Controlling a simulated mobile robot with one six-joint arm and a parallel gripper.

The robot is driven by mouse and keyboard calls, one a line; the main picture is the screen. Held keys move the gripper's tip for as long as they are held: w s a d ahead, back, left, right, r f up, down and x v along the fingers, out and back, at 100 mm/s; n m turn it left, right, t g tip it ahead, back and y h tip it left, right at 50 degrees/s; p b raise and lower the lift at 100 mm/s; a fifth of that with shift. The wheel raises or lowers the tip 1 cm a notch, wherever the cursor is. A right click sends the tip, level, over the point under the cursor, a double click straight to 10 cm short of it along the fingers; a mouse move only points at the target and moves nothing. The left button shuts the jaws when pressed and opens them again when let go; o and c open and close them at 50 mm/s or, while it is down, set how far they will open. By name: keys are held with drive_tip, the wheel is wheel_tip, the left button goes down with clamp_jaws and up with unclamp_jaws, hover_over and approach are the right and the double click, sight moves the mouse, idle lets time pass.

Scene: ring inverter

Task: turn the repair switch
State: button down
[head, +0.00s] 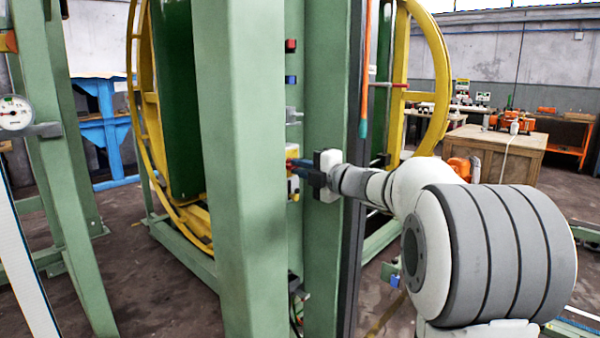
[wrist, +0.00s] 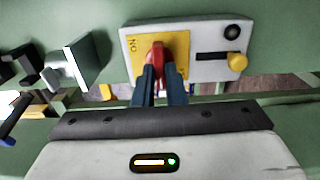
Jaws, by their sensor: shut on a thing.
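The repair switch is a red knob (wrist: 155,57) on a yellow plate (wrist: 177,43) marked "NO" as seen, set in a pale control box (wrist: 210,66) in the wrist view. My gripper (wrist: 158,76) is shut on the red knob, one dark blue finger on each side of it. The knob's lower part is hidden between the fingers. In the head view my gripper (head: 299,171) reaches in from the right between two green posts. The box is mostly hidden there.
A black button (wrist: 232,32) and a yellow knob (wrist: 237,61) sit on the same box. In the head view, green posts (head: 240,130) stand close to my gripper, with a yellow ring (head: 437,70) behind.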

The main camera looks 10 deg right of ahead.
drive_tip(key=shift+a+f, duration=0.1)
drive_tip(key=shift+f, duration=0.1)
drive_tip(key=c, duration=1.5)
unclamp_jaws()
drive_tip(key=shift+r, duration=0.15)
drive_tip(key=shift+s, duration=0.1)
drive_tip(key=p+v, duration=0.1)
drive_tip(key=v, duration=0.6)
drive_tip(key=shift+s+d, duration=0.25)
drive_tip(key=shift+d, duration=0.05)
